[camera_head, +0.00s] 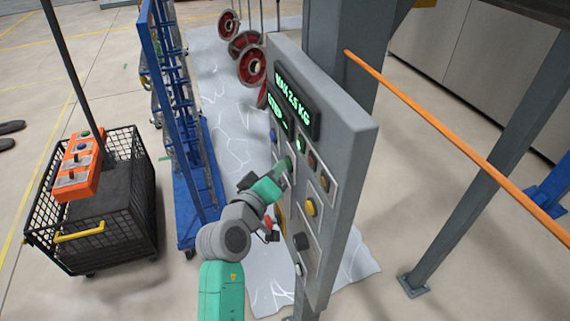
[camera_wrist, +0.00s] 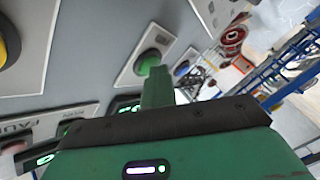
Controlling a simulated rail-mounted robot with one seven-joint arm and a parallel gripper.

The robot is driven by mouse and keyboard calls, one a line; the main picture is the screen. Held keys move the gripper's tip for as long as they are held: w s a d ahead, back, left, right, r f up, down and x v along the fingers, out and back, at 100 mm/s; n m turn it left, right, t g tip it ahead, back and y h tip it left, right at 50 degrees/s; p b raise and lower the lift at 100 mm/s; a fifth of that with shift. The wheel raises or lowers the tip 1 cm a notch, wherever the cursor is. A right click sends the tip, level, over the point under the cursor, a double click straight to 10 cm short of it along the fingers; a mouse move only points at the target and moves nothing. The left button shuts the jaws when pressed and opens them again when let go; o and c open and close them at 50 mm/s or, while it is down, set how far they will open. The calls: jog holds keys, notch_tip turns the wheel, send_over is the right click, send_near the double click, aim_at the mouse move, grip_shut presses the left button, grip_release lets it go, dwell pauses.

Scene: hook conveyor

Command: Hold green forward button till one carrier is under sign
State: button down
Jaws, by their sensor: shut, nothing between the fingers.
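The green button (camera_wrist: 147,61) sits on a light plate on the grey control panel (camera_head: 350,165). My gripper (camera_head: 285,166) is at the panel's face, and its green fingers are shut with nothing between them. In the wrist view my fingertips (camera_wrist: 157,72) overlap the lower right edge of the green button; I cannot tell whether they press it. Red wheel-like loads (camera_head: 251,66) hang in a row behind the panel on the carrier line. A sign over the carriers is not clearly seen.
The panel bears a lit green display (camera_head: 291,101), a yellow button (camera_head: 311,207) and a black knob (camera_head: 301,241). A blue rack (camera_head: 185,120) and a black mesh cart (camera_head: 108,238) with an orange control box (camera_head: 80,165) stand left. An orange rail (camera_head: 450,133) runs right.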

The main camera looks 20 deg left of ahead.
dwell(0.3)
jog(key=shift+s+a+b, duration=0.3)
jog(key=shift+s+a, duration=0.2)
jog(key=shift+a, duration=0.25)
jog(key=s+a, duration=0.1)
jog(key=a, duration=0.1)
jog(key=s+a+b, duration=0.1)
jog(key=a, duration=0.1)
jog(key=shift+s, duration=0.4)
